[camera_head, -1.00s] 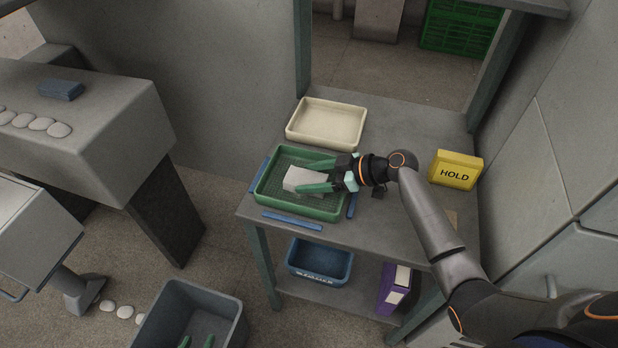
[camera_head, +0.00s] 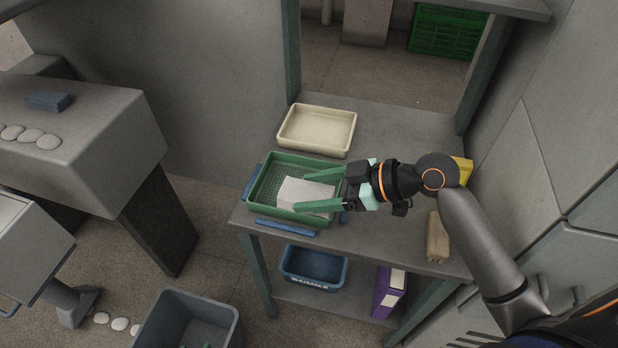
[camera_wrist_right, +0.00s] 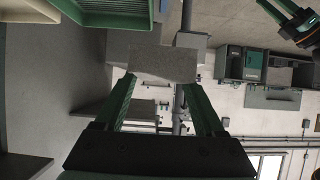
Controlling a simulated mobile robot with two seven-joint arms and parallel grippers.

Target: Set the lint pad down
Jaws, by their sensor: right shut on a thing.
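The lint pad, a pale grey flat block (camera_head: 305,190), is held between the green fingers of my right gripper (camera_head: 322,190). In the head view it overlaps the right part of the green mesh-bottomed tray (camera_head: 268,178) and hides some of its floor and front rim. In the right wrist view the pad (camera_wrist_right: 163,63) spans the fingertips, with the green tray (camera_wrist_right: 110,14) apart from it at upper left, so it looks raised. My left gripper (camera_wrist_right: 278,10) shows partly at the top right of the wrist view, fingers apart and empty.
A cream tray (camera_head: 317,130) stands behind the green tray. Blue strips (camera_head: 286,228) lie along the green tray's sides. A tan block (camera_head: 437,237) and a partly hidden yellow sign (camera_head: 462,170) are at the table's right. Bare tabletop (camera_head: 390,130) shows behind my right arm.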

